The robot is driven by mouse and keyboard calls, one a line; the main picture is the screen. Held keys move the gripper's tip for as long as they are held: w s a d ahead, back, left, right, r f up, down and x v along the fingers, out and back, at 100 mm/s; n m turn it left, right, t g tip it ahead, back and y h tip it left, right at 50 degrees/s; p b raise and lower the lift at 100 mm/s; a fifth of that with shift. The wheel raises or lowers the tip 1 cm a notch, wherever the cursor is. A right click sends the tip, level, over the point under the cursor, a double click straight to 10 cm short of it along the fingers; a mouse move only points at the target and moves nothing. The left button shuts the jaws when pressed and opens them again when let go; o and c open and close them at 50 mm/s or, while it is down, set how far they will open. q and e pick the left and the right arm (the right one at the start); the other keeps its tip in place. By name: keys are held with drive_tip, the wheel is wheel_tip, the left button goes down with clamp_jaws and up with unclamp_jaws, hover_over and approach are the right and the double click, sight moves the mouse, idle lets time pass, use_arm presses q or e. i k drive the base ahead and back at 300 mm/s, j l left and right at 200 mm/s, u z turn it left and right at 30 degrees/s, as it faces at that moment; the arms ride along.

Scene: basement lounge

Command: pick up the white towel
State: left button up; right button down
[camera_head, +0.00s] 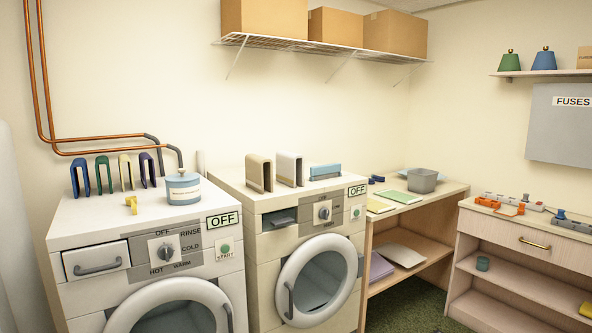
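A white folded item (290,169), which looks like the towel, stands upright on top of the right-hand washing machine (262,222). A similar beige folded item (259,173) stands just to its left. A low blue item (325,172) lies to its right. Neither of my grippers shows in the head view.
The left-hand washing machine (75,230) carries several coloured upright folded pieces, a blue-and-white tub (183,189) and a small yellow object (131,204). A wooden shelf table (440,190) holds a grey bin (422,181). A wire shelf (330,48) with cardboard boxes hangs above.

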sight(290, 165)
drive_tip(key=i+j+z, duration=0.15)
drive_tip(key=z, duration=0.55)
drive_tip(key=i+j+z, duration=0.15)
drive_tip(key=j, duration=0.2)
drive_tip(key=i+j+z, duration=0.2)
drive_tip(key=j, duration=0.2)
drive_tip(key=j+z, duration=0.15)
drive_tip(key=j, duration=0.25)
drive_tip(key=i+j, duration=0.1)
drive_tip(key=j, duration=0.2)
drive_tip(key=i+j, duration=0.1)
drive_tip(key=j, duration=0.25)
